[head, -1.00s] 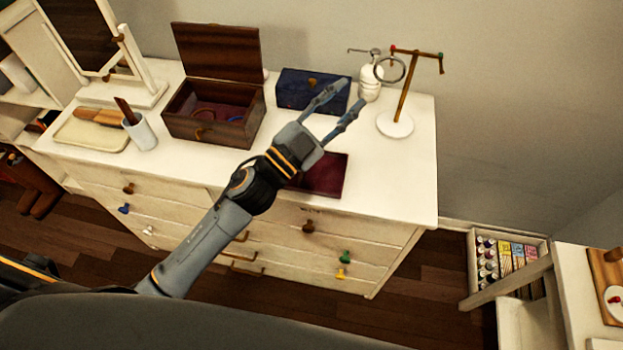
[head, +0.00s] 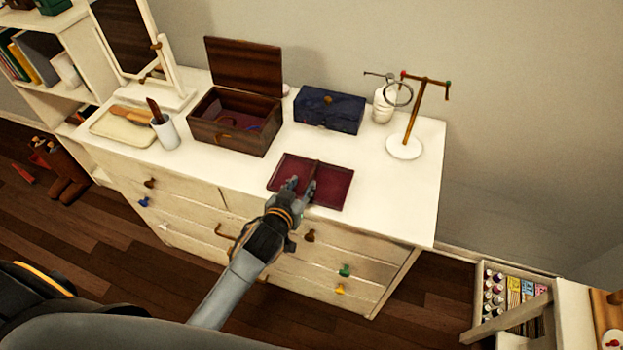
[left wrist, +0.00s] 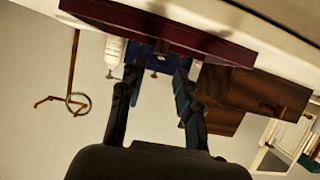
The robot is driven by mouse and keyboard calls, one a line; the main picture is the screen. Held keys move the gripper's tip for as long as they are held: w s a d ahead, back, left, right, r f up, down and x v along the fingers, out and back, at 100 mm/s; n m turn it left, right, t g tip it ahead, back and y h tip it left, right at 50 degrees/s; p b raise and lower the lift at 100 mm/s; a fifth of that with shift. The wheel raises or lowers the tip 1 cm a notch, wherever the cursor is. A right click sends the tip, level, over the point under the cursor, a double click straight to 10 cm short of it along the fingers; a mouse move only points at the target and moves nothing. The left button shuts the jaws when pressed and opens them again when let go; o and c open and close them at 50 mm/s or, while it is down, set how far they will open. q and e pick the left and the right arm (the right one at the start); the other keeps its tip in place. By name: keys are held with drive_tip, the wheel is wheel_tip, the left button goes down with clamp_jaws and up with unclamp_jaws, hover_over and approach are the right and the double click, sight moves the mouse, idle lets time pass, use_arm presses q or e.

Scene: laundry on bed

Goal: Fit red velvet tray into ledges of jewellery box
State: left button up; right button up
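The red velvet tray (head: 332,187) lies flat on the dresser top near its front edge, with a divider across its middle. The jewellery box (head: 227,138) is dark wood with its lid raised; it stands behind and left of the tray, with a reddish lining and small items inside. My left gripper (head: 301,185) is open at the tray's front side, its fingers overlapping the tray near the divider in the head view. In the left wrist view the open fingers (left wrist: 155,85) point toward the tray (left wrist: 175,32); I cannot tell whether they touch it. My right gripper is not in view.
On the dresser (head: 410,205), a navy blue box (head: 328,112) stands behind the tray. A jewellery stand (head: 404,146) and white figure are at the right. A white cup (head: 165,134), cream tray (head: 108,131) and mirror (head: 130,50) are at the left.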

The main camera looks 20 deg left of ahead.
sight(311, 175)
use_arm(q)
drive_tip(key=shift+d+p+x, duration=0.2)
drive_tip(key=shift+p+x, duration=0.45)
drive_tip(key=shift+x, duration=2.35)
drive_tip(key=shift+s+f, duration=0.1)
clamp_jaws()
